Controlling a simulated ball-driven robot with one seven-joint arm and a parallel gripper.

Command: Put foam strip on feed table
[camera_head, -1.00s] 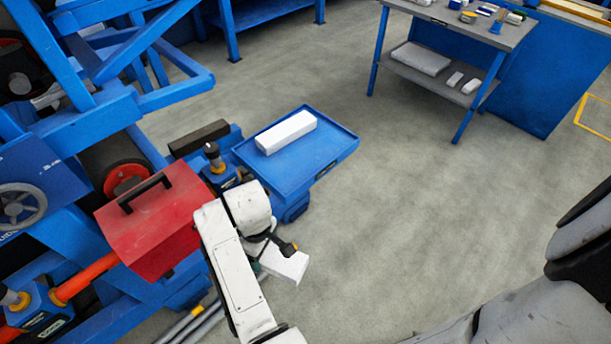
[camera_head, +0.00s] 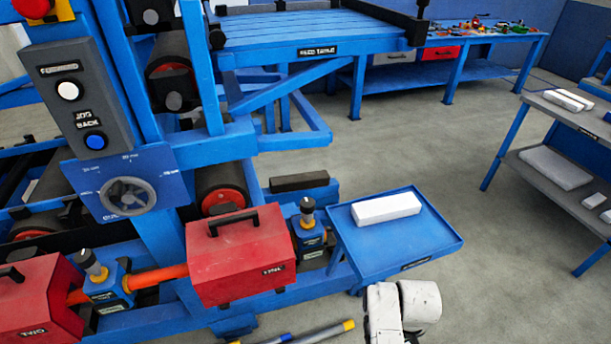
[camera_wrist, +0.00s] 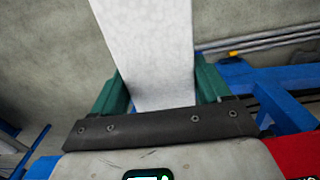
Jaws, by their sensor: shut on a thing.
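My gripper (camera_wrist: 160,92) shows in the wrist view with its green fingers shut on a white foam strip (camera_wrist: 147,40), one on each side. The strip reaches away from the jaws toward the top of the picture, over the floor. The feed table (camera_head: 290,30), blue and slatted with a label on its front edge, stands at the top middle of the head view, its slatted top bare where visible. In the head view only a white part of my arm shows at the bottom edge; the gripper and held strip are out of that view.
Another white block (camera_head: 386,207) lies on a blue tray (camera_head: 370,255). Red toolboxes (camera_head: 240,255), rollers and a control box (camera_head: 82,100) are at left. A blue diagonal brace (camera_head: 285,85) juts below the feed table. Open floor (camera_head: 400,145) lies between the tray and table.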

